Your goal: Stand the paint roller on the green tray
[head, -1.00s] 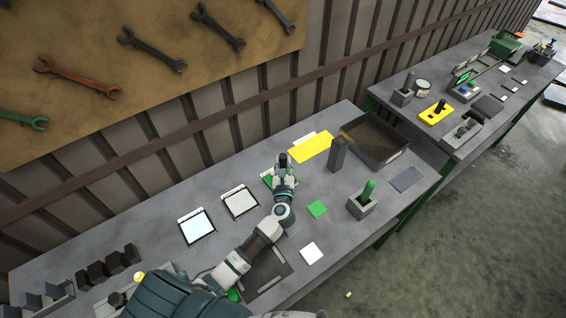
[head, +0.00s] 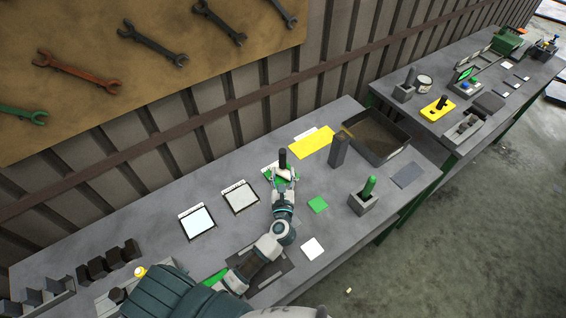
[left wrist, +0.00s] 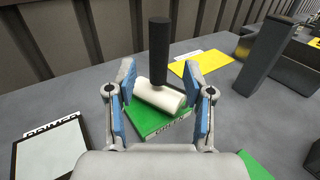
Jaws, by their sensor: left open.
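The paint roller, with a white cylinder (left wrist: 159,95) and an upright black handle (left wrist: 159,52), rests on the green tray (left wrist: 148,124) in the left wrist view. In the head view its black handle (head: 283,160) stands up, with part of the green tray (head: 268,173) showing beside it. My left gripper (left wrist: 165,90) is open, its two blue-padded fingers on either side of the roller with gaps between. It also shows in the head view (head: 284,178), just in front of the roller. My right gripper is not in view.
A grey holder with a green handle (head: 364,201) and an open bin (head: 377,139) are farther right.

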